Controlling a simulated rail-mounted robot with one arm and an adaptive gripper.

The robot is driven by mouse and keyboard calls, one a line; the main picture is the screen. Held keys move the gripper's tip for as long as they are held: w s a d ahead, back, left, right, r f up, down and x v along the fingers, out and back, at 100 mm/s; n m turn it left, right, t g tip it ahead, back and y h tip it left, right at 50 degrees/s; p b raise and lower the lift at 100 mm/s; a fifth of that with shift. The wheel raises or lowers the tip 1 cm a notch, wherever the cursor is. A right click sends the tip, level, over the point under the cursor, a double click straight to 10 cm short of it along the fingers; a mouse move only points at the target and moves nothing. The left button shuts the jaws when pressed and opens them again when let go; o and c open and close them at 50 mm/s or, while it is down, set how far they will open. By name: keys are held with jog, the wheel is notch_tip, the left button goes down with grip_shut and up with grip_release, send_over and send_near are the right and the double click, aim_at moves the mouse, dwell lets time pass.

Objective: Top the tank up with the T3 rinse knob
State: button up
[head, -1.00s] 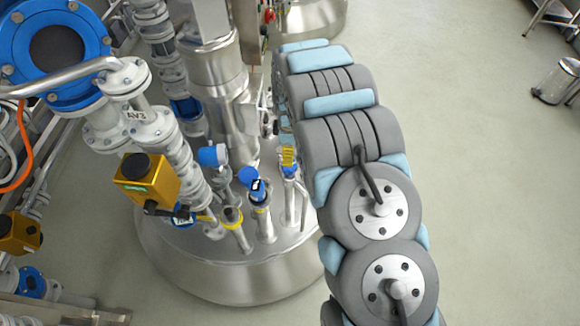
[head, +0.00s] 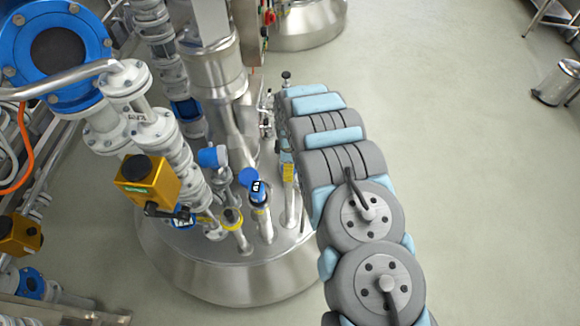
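The steel tank (head: 230,285) stands left of centre, with several pipes and fittings on its lid. A blue knob (head: 249,178) sits on a short pipe on the lid, with a dark label (head: 258,188) beside it that I cannot read clearly. Another blue cap (head: 212,156) is just left of it. I cannot tell which one is the T3 rinse knob. My grey and light-blue arm reaches from the lower right up along the tank's right side. My gripper is not in view; the arm's far end is hidden behind its own links.
A pipe stack marked AV3 (head: 140,120) with a big blue flange (head: 60,45) crowds the left. A yellow box (head: 147,182) juts out over the tank's left side. A second steel vessel (head: 310,35) stands behind. Open floor (head: 460,170) lies right; a bin (head: 555,82) stands far right.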

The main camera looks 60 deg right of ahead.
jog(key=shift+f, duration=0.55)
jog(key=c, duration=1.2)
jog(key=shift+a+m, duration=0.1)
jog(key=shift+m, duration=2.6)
